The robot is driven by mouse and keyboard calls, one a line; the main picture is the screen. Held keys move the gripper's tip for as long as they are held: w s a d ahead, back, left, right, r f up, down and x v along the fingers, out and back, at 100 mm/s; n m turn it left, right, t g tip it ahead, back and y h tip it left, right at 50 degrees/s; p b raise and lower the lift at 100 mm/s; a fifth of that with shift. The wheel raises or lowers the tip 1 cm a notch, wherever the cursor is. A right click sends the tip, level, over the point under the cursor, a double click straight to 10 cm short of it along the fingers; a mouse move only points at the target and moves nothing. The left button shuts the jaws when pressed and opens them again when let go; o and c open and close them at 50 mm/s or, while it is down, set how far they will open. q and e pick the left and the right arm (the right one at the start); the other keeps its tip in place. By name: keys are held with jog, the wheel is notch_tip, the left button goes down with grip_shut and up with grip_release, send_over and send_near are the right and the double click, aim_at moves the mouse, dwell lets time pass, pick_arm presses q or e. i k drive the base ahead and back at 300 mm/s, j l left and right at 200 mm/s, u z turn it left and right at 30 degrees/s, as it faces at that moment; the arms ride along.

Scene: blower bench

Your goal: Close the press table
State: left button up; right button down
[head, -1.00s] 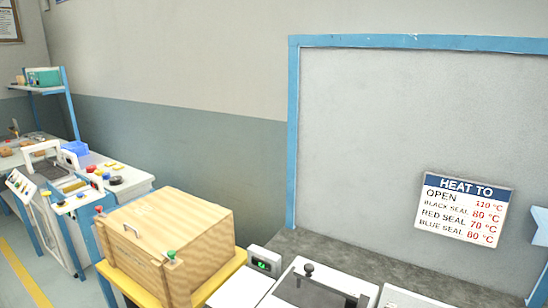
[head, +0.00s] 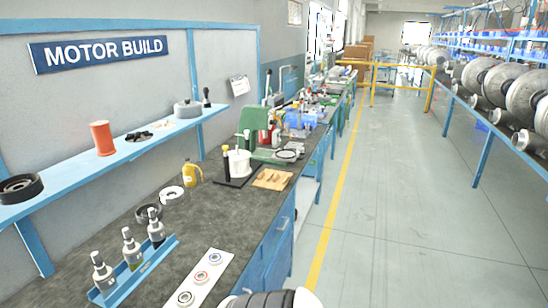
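I cannot make out a press table for sure in the head view. The nearest likeness is a green upright machine (head: 249,118) partway along the bench, small and partly hidden by things in front of it, so its state cannot be told. Neither gripper shows; a white and dark banded rounded part at the bottom edge looks like a piece of my own arm.
A dark-topped bench (head: 212,210) runs away along the left wall. A blue shelf (head: 115,157) hangs above. Open floor (head: 385,220) lies right.

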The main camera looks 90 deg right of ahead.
aim_at(285, 155)
jog(key=z, duration=2.95)
jog(key=i+l+u, duration=0.1)
jog(key=i+u, duration=0.25)
jog(key=i+l+u, duration=0.1)
jog(key=u, duration=0.25)
jog(key=i+l+u, duration=0.1)
jog(key=i+l, duration=0.3)
jog(key=i+l+u, duration=0.15)
jog(key=i+l, duration=0.2)
jog(key=l, duration=0.15)
jog(key=i+l+u, duration=0.1)
jog(key=i+l, duration=0.25)
jog(key=l, duration=0.15)
jog(key=i+l+u, duration=0.1)
jog(key=i+l, duration=0.25)
jog(key=l, duration=0.15)
